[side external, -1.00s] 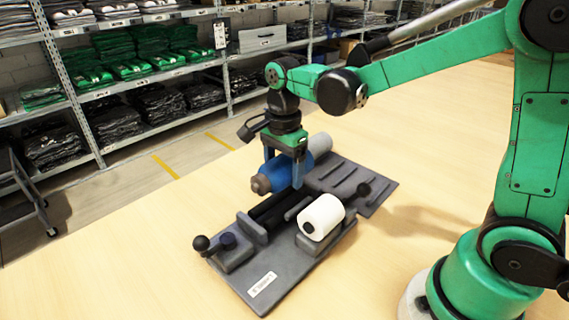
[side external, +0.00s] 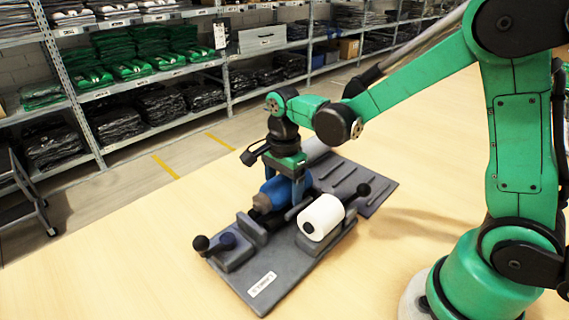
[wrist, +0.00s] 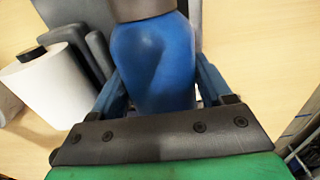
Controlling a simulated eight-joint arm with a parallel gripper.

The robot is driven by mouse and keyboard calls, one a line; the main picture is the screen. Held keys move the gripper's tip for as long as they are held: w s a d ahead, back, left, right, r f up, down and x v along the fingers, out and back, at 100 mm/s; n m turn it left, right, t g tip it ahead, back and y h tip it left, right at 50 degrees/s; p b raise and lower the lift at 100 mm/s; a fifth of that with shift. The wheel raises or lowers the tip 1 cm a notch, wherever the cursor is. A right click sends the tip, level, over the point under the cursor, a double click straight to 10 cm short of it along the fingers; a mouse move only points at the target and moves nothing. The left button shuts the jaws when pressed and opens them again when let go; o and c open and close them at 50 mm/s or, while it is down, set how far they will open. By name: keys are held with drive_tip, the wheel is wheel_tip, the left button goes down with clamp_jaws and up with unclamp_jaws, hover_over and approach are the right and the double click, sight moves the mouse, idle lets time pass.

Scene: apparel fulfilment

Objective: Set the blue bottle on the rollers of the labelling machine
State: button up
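The blue bottle (side external: 276,193) lies on its side between the fingers of my gripper (side external: 283,190), low over the rollers of the labelling machine (side external: 262,282). Its grey-brown cap end points to the lower left in the side view. In the wrist view the blue bottle (wrist: 153,62) fills the space between the two blue fingers of my gripper (wrist: 158,90), which are shut on its sides. The rollers are mostly hidden under the bottle, so I cannot tell whether it touches them.
A white label roll (side external: 321,217) sits on the machine close beside the bottle. A ridged grey plate (side external: 345,182) lies behind. The wooden table (side external: 130,260) is clear around the machine.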

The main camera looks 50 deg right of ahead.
drive_tip(key=o, duration=0.4)
drive_tip(key=shift+r, duration=2.85)
drive_tip(key=shift+s+r+n+t, duration=0.3)
drive_tip(key=shift+n, duration=0.4)
drive_tip(key=s+n+t, duration=0.2)
drive_tip(key=n, duration=0.3)
drive_tip(key=s+r+n+t, duration=0.1)
drive_tip(key=s+n+t, duration=0.1)
drive_tip(key=n, duration=0.4)
drive_tip(key=s+r+n+t, duration=0.1)
drive_tip(key=s+n+t, duration=0.1)
drive_tip(key=n, duration=0.3)
drive_tip(key=shift+s+d+r+n+t, duration=0.1)
drive_tip(key=shift+d+n+t, duration=0.05)
drive_tip(key=shift+n+t, duration=0.15)
